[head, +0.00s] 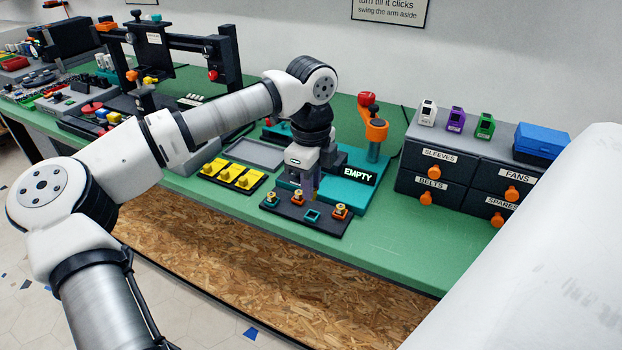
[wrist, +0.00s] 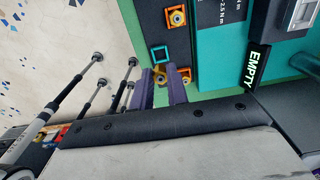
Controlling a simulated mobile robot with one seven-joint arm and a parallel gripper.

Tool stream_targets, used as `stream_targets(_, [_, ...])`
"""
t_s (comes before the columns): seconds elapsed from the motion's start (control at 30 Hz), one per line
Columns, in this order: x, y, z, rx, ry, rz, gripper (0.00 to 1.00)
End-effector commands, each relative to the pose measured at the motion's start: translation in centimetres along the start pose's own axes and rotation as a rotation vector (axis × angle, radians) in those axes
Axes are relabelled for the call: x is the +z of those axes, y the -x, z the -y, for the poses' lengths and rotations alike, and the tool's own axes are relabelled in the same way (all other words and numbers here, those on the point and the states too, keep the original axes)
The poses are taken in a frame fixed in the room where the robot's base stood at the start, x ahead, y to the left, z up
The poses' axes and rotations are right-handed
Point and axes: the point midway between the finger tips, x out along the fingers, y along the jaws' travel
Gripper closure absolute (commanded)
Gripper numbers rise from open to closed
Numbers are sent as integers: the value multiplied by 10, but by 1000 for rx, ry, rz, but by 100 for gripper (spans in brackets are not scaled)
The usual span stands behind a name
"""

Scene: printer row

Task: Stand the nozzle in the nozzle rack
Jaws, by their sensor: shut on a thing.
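The nozzle rack (head: 325,225) is a low black strip at the bench's front edge, with teal and orange square sockets. Brass nozzles stand in the sockets at its left, middle and right; one teal socket (head: 311,216) between them is empty. That empty socket also shows in the wrist view (wrist: 160,55). My gripper (head: 306,194) points down over the rack, near the empty socket. In the wrist view its purple fingers (wrist: 162,80) are shut on a small brass nozzle, mostly hidden between them. I cannot tell its exact height above the rack.
A black tray of yellow blocks (head: 230,175) lies left of the rack. A teal station with an "EMPTY" sign (head: 360,175) stands behind it. An orange post (head: 375,132) and grey drawers (head: 450,165) are to the right. The green bench right of the rack is clear.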

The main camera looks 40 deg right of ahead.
Motion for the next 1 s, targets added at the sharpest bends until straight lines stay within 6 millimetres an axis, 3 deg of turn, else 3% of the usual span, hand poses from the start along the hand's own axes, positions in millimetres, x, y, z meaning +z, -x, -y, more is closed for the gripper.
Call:
stream_targets(0.5, [0,-38,0,0,-1,-1,100])
stream_targets(1.0, [0,-37,0,-1,0,1,100])
